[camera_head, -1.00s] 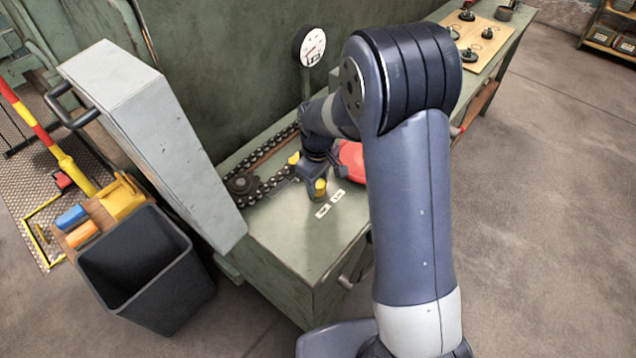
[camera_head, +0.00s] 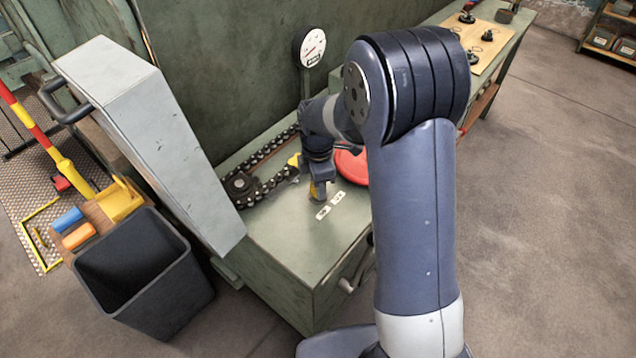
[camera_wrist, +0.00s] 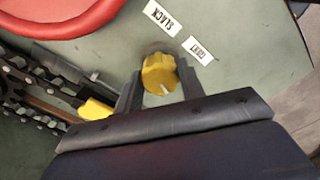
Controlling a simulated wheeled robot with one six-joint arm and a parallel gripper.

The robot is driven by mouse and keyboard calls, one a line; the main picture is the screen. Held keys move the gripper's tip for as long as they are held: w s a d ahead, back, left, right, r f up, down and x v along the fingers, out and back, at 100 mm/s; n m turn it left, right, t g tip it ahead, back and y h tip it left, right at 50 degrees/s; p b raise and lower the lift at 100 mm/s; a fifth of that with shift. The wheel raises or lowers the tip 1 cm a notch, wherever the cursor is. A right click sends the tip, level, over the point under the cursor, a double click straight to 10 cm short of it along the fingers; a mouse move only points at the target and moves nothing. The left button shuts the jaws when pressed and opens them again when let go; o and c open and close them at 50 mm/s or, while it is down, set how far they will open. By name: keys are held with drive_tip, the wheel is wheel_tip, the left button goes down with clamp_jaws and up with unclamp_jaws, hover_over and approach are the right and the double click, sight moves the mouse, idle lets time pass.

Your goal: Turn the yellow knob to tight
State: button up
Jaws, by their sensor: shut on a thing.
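The yellow knob (camera_wrist: 160,72) sits on the green bench top in the wrist view, with a white mark on its side nearest my gripper. My gripper (camera_wrist: 158,82) is shut on it, one finger on each side. Two white labels lie beyond the knob: SLACK (camera_wrist: 163,18) and, to its right, TIGHT (camera_wrist: 198,50). The white mark points at neither label. In the head view my gripper (camera_head: 319,190) stands over the bench and hides most of the knob; the labels (camera_head: 331,205) lie just right of it.
A chain (camera_head: 262,186) with a sprocket runs left of my gripper. A red round part (camera_head: 352,166) is close behind it. A dial gauge (camera_head: 310,47) stands at the back. A tall grey panel (camera_head: 165,150) rises at left, above a black bin (camera_head: 145,270). The bench front is clear.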

drive_tip(key=shift+n, duration=2.3)
drive_tip(key=o, duration=1)
wheel_tip(320, 180, up, 11)
drive_tip(key=shift+f, duration=0.1)
